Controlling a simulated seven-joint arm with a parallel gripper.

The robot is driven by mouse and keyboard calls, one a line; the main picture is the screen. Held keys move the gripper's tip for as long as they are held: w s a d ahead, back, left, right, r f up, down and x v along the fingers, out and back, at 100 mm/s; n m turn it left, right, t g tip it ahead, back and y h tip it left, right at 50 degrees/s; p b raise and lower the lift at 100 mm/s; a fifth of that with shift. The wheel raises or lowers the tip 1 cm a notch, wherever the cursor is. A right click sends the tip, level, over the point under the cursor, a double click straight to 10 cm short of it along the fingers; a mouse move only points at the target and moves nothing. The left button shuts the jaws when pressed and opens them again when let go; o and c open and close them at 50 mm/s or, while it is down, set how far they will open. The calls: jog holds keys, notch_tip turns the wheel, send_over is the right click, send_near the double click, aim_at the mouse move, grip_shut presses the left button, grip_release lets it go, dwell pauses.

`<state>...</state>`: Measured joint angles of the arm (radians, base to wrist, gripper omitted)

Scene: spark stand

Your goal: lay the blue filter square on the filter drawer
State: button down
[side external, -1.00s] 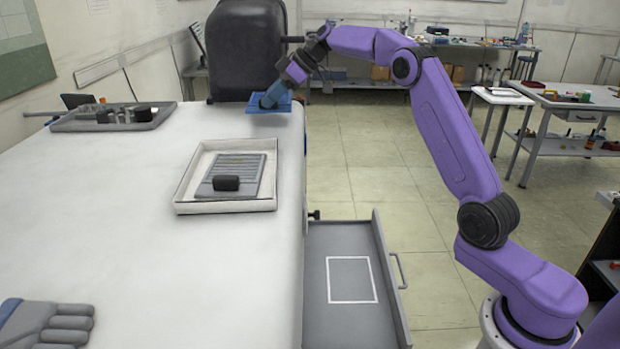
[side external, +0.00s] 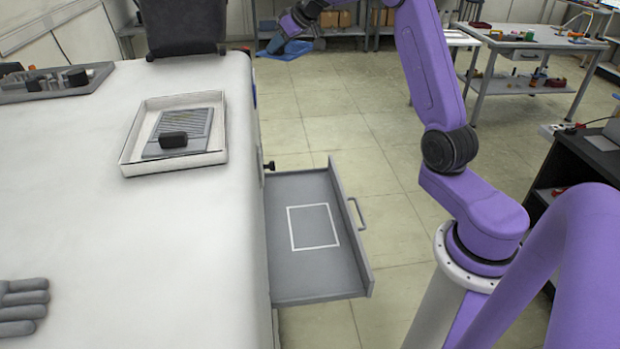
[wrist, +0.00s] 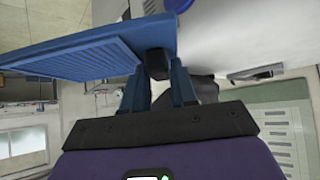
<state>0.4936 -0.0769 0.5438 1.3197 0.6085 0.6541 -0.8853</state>
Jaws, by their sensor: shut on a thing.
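The blue filter square (side external: 288,49) is held in the air past the table's far right edge, at the top of the side view. In the wrist view the blue filter square (wrist: 75,58) is a flat plate with a ribbed face and a black grip block (wrist: 157,64). My gripper (wrist: 157,76) is shut on that block; in the side view my gripper (side external: 297,26) is small and partly cut off. The filter drawer (side external: 285,268) stands pulled out from the table's right side, grey and empty, with a white outlined rectangle on its floor.
A white tray (side external: 126,158) on the table holds a grey ribbed plate (side external: 200,135) with a black block. A dark tray (side external: 95,80) of small parts, a black case (side external: 183,20) and a grey glove (side external: 22,308) are also on the table. The table's middle is clear.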

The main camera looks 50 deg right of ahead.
jog(key=s+a+f+m+h, duration=0.3)
jog(key=s+a+f, duration=0.55)
jog(key=f, duration=0.25)
jog(key=s+a+f+n+y, duration=0.2)
jog(key=s+a+f, duration=0.1)
jog(key=s+a, duration=1.15)
jog(key=w+d+f, duration=0.8)
jog(key=d+f, duration=0.4)
jog(key=f, duration=0.1)
jog(key=s+f+n+g+y, duration=0.1)
jog(key=s+f+n+y, duration=0.2)
jog(key=f, duration=0.6)
jog(key=s+f+n+g+y, duration=0.1)
jog(key=s+f+n+y, duration=0.2)
jog(key=f, duration=0.6)
jog(key=s+n, duration=0.1)
jog(key=n, duration=0.1)
jog(key=shift+d+f+n+g, duration=0.3)
jog(key=shift+f+n, duration=0.1)
